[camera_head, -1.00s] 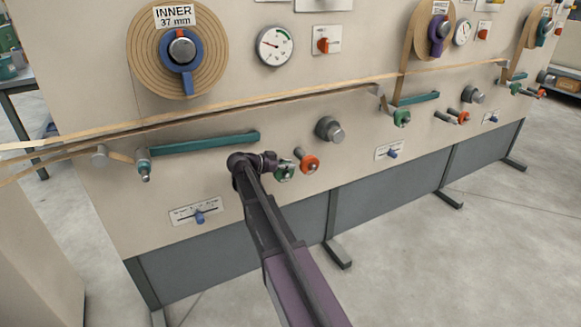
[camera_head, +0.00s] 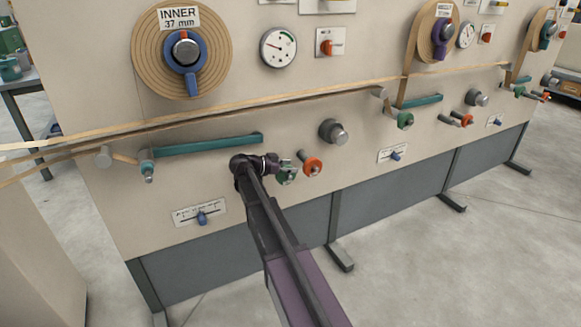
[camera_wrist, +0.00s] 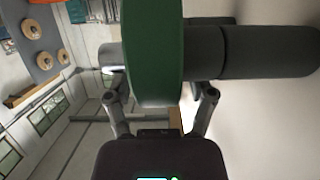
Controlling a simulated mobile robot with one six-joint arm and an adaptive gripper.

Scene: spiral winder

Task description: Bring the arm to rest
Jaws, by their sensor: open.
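My arm (camera_head: 283,250) reaches up from the bottom of the head view to the machine's front panel. My gripper (camera_wrist: 160,98) is open, its two grey fingers spread on either side of a green disc-shaped part (camera_wrist: 156,45) in the wrist view. A dark grey cylinder (camera_wrist: 268,52) extends to the right of the disc. In the head view the end of my arm is beside a green fitting (camera_head: 287,173), just left of an orange knob (camera_head: 312,166). Whether the fingers touch the green part cannot be told.
A paper roll (camera_head: 150,70) marked INNER 37 mm is above left. Tape strands (camera_head: 300,95) cross the panel above my arm. A teal bar (camera_head: 208,145) is left of the wrist, and a grey knob (camera_head: 333,132) is above right. Open floor (camera_head: 440,270) lies at the right.

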